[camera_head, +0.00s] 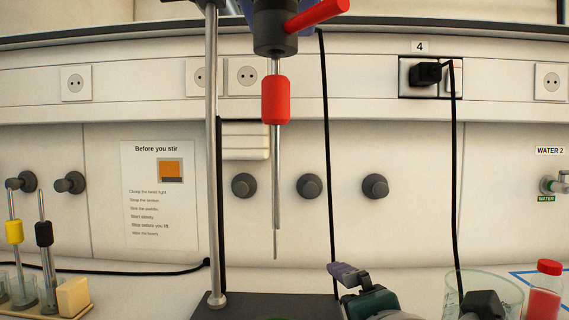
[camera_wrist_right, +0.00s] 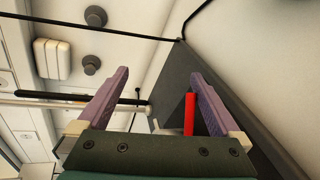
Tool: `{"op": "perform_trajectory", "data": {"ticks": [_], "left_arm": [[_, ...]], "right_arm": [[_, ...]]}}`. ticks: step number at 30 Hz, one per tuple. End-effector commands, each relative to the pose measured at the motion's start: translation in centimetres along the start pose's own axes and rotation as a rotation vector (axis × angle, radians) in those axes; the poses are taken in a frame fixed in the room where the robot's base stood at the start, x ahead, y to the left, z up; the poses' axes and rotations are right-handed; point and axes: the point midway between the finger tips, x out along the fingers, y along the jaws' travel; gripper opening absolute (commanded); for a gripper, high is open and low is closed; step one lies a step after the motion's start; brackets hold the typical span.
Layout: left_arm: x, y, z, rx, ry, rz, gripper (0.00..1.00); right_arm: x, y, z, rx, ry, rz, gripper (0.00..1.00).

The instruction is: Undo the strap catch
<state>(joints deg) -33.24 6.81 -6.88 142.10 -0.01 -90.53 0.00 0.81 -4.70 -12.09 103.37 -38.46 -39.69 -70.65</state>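My right gripper (camera_head: 348,274) is low in the head view, just right of the stand's dark base (camera_head: 265,306). In the right wrist view its two purple fingers (camera_wrist_right: 160,76) are wide apart. A narrow red piece (camera_wrist_right: 190,113) shows between them, close to the right finger, against a dark plate. I cannot tell whether it touches the finger or whether it is the strap catch. No strap is clearly visible. My left gripper is not in view.
A stirrer (camera_head: 275,35) with a red lever (camera_head: 318,14) and red collar (camera_head: 275,100) hangs on a metal post (camera_head: 212,160). A glass beaker (camera_head: 508,292) and red-capped bottle (camera_head: 544,295) stand at right. A rack (camera_head: 83,309) stands at left. Black cables (camera_head: 326,150) cross the bench back.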

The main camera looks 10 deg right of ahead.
Motion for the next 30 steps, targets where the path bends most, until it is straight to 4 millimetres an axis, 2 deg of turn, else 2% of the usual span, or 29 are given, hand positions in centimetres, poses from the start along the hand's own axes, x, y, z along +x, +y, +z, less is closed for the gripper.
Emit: {"op": "perform_trajectory", "data": {"ticks": [1,6,7,9,14,18,30], "left_arm": [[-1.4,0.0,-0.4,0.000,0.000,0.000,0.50],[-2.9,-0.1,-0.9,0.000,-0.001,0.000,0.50],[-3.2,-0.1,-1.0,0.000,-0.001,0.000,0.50],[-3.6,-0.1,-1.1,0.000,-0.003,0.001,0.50],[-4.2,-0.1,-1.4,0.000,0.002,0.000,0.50],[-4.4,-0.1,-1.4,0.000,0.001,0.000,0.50],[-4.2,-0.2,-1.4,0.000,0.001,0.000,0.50]], "right_arm": [[-1.0,5.7,0.7,0.010,0.000,0.102,0.56],[-2.5,10.0,1.8,0.009,0.000,0.104,0.56],[-2.8,10.7,2.0,0.010,0.000,0.103,0.46],[-3.3,12.1,2.4,0.010,0.000,0.100,0.43],[-4.0,14.2,3.1,0.010,-0.001,0.090,0.43],[-4.4,15.1,3.4,0.010,0.000,0.083,0.43],[-4.4,14.9,3.5,0.012,-0.003,0.082,0.43]]}}
